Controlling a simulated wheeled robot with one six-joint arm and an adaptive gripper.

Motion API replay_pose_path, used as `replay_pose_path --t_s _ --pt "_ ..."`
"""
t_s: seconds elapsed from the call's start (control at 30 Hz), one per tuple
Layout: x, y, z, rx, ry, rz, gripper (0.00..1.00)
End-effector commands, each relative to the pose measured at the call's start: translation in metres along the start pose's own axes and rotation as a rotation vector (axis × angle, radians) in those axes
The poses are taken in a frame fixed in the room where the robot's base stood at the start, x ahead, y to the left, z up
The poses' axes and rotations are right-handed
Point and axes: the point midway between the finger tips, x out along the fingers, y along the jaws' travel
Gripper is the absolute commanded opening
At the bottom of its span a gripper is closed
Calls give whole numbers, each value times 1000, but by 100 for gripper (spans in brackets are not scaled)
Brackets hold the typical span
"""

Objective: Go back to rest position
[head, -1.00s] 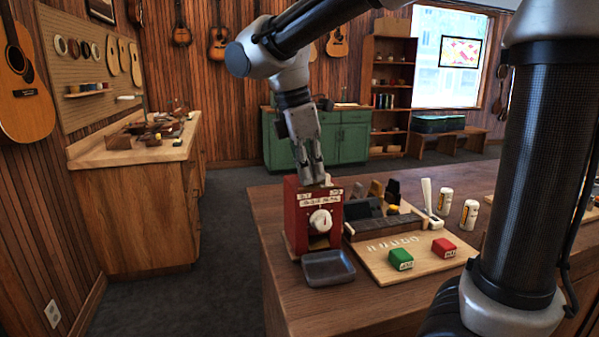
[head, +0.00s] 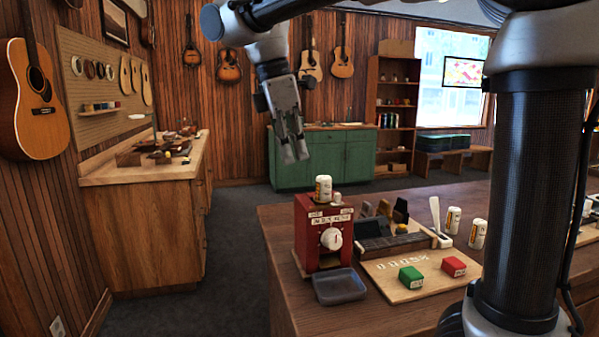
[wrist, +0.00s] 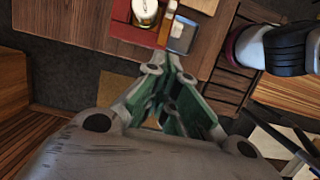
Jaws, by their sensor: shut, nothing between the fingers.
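My gripper (head: 293,150) is shut and empty. In the head view it hangs fingers-down in the air, above and behind the red box (head: 318,236) with a white dial. A white can with a yellow label (head: 323,188) stands upright on top of that box, apart from the fingers. In the wrist view my gripper (wrist: 172,100) points towards the can's round top (wrist: 145,12), seen at the upper edge.
A grey tray (head: 340,288) sits before the red box. A wooden board (head: 405,290) holds a green block (head: 411,277) and a red block (head: 454,266). Two cans (head: 453,220) stand to the right. A workbench (head: 150,240) is at left; floor between is clear.

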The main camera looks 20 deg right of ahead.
Motion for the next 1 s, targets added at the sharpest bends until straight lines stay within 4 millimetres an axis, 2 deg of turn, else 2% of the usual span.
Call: replay_pose_path --t_s 0.13,0.23,0.33,0.4,0.47,0.63,0.8,0.9,1.0 --pt "-8 1 -1 41 5 5 0" --pt "-5 8 -10 143 42 33 0" --pt "24 7 -24 296 85 31 0" --pt "46 -3 -20 439 136 30 0" --pt "63 -13 -6 576 182 26 0" --pt "110 -49 48 951 304 12 0" --pt "158 -105 108 1308 417 17 0" --pt "179 -138 136 1440 450 39 0" --pt "181 -156 156 1529 474 75 0"
